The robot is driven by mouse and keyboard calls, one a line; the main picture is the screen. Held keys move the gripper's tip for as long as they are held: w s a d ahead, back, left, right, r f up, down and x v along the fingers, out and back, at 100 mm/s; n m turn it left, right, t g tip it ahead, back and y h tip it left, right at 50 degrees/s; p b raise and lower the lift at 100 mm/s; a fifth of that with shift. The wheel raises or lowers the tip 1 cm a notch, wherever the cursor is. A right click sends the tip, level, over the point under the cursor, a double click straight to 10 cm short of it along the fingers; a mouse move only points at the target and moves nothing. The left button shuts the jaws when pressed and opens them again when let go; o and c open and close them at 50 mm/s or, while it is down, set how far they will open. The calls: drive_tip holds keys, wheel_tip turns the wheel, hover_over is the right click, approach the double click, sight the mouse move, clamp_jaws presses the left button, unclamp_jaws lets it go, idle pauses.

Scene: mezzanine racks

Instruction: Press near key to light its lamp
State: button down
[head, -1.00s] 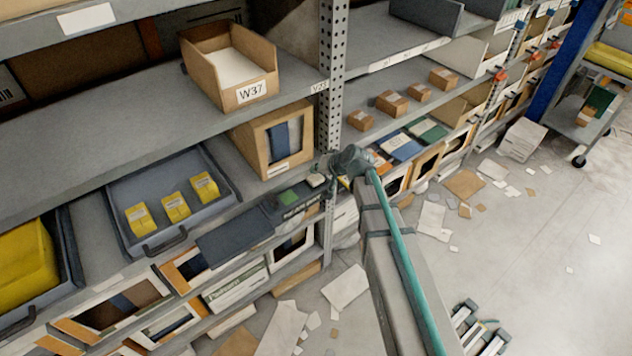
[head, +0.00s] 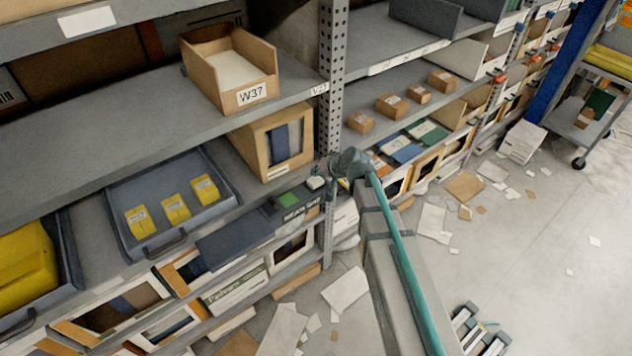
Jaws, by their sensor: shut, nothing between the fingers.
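A dark panel (head: 238,239) lies along the front of the middle shelf, left of the rack post. Near its right end are a small green patch (head: 289,199) and a pale, rounded piece (head: 316,183). They may be the keys or lamps, but they are too small to tell which. My gripper (head: 330,184) is small and dark beside the pale piece, in front of the post. Its fingers look shut and empty. I cannot tell whether it touches the panel. My wrist partly hides the panel's right end.
A grey tray (head: 115,232) with yellow boxes stands left of the panel. A cardboard box (head: 262,140) sits behind it. The perforated post (head: 331,90) rises close by my gripper. Bin W37 (head: 268,78) is on the shelf above. Papers litter the open floor at right.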

sight(317, 180)
drive_tip(key=shift+f, duration=0.15)
drive_tip(key=shift+f+b, duration=0.35)
drive_tip(key=shift+b, duration=0.25)
drive_tip(key=shift+f+b, duration=0.5)
idle(0.8)
drive_tip(key=shift+r+p, duration=0.4)
drive_tip(key=shift+r, duration=0.6)
drive_tip(key=shift+r, duration=0.1)
wheel_tip(317, 180, up, 6)
drive_tip(key=shift+f+p, duration=0.1)
drive_tip(key=shift+p, duration=1.15)
